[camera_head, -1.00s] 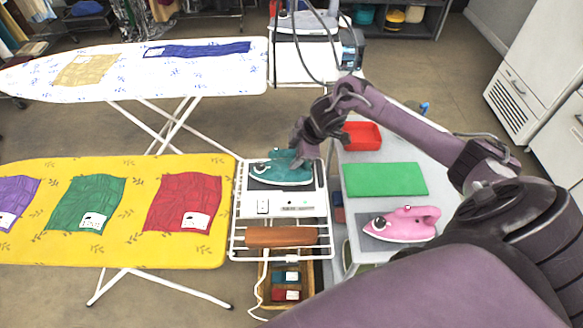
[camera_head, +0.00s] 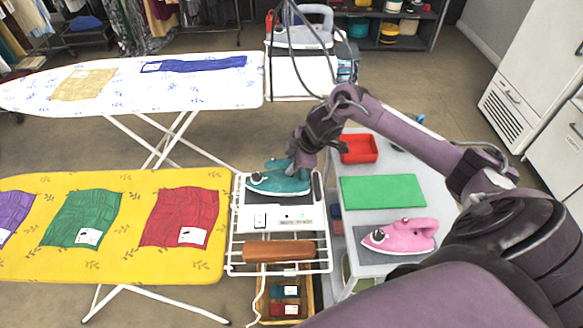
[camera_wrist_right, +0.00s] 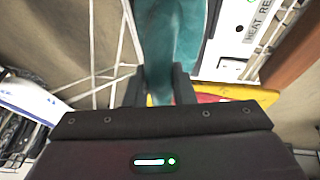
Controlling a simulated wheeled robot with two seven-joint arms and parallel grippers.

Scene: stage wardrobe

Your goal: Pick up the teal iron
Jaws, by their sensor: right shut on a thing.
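The teal iron (camera_head: 280,183) sits on the dark pad at the top of the white rack unit beside the yellow ironing board, its tip pointing left. My right gripper (camera_head: 300,158) reaches it from the right and is shut on its handle. In the right wrist view the teal iron (camera_wrist_right: 168,45) lies between the two fingers of my gripper (camera_wrist_right: 160,88). The head view does not clearly show a gap between the iron and the pad. My left gripper is not in view.
A pink iron (camera_head: 401,236), a green mat (camera_head: 383,191) and a red tray (camera_head: 358,149) are on the grey table at the right. A brown wooden roll (camera_head: 279,251) lies on the rack's front. The yellow ironing board (camera_head: 120,262) holds folded cloths; a white board (camera_head: 120,84) stands behind.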

